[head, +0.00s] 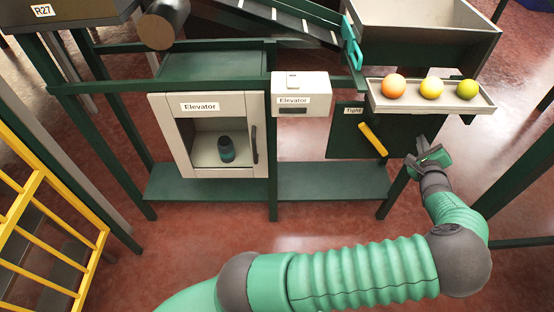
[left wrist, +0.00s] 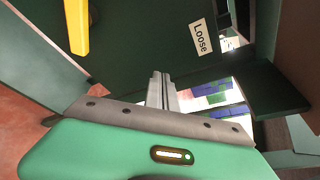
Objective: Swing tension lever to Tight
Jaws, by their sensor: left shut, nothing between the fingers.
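The yellow tension lever (head: 373,140) is on the dark green panel (head: 345,143). In the left wrist view part of the yellow lever (left wrist: 77,25) shows at the upper left, and the "Loose" label (left wrist: 200,37) at the upper right. My left gripper (head: 428,157) is right of the lever and apart from it. Its fingers (left wrist: 160,90) are shut and empty. My right gripper is in neither view.
A tray (head: 430,107) with three fruits sits above the lever panel. A cabinet labelled "Elevator" (head: 210,135) with a dark cup-like object (head: 226,149) inside stands to the left. A control box (head: 300,94) is beside it. Yellow railings (head: 40,215) stand at far left.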

